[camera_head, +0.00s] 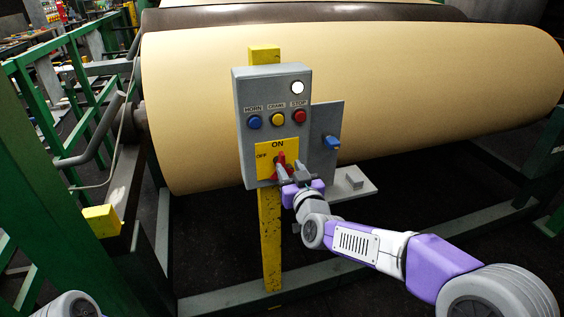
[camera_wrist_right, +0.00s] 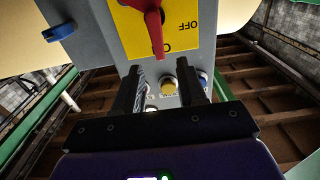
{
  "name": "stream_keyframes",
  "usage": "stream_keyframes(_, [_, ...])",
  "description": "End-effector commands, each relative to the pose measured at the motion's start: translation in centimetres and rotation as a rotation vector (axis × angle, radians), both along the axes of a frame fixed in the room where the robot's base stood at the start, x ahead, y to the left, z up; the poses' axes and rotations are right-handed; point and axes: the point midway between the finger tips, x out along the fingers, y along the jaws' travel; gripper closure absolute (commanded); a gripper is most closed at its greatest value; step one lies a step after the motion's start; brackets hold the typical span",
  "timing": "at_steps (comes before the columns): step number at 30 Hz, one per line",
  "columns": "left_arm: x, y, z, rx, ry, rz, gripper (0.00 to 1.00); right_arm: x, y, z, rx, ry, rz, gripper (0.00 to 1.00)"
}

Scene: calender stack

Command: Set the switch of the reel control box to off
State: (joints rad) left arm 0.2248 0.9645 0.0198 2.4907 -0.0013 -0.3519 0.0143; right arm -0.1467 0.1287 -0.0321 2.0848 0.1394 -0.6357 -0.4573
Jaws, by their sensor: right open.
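The grey control box (camera_head: 271,115) stands on a yellow post. Its red switch handle (camera_head: 281,166) sits on a yellow plate (camera_head: 262,160) marked ON at the top and OFF at the left. The right wrist view shows the red handle (camera_wrist_right: 153,22) upside down, its tip pointing toward ON. My right gripper (camera_head: 288,174) is at the lower front of the box and partly hides the handle. In the wrist view its open fingers (camera_wrist_right: 160,78) are empty, with the handle's tip just beyond and between the fingertips. My left gripper is out of view.
Blue, yellow and red buttons (camera_head: 300,116) and a white lamp (camera_head: 297,88) sit above the plate. A side panel with a blue knob (camera_head: 332,142) adjoins the box on the right. A large paper roll (camera_head: 400,90) lies behind. Green rails (camera_head: 90,90) stand left.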

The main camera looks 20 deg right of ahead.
Motion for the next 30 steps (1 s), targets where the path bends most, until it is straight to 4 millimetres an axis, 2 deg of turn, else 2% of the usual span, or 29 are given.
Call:
stream_keyframes(9, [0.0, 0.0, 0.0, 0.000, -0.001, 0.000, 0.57, 4.5, 0.2, 0.1, -0.001, -0.001, 0.000, 0.59])
stream_keyframes(15, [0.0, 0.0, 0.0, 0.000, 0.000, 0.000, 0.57, 6.6, 0.2, 0.0, 0.000, 0.000, 0.000, 0.59])
stream_keyframes(26, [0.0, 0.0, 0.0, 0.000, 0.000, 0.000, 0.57, 7.2, 0.2, 0.0, 0.000, 0.000, 0.000, 0.59])
stream_keyframes(27, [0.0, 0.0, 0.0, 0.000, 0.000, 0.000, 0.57, 7.2, 0.2, 0.0, 0.000, 0.000, 0.000, 0.61])
stream_keyframes(30, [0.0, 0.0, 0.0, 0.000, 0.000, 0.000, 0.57, 7.2, 0.2, 0.0, 0.000, 0.000, 0.000, 0.76])
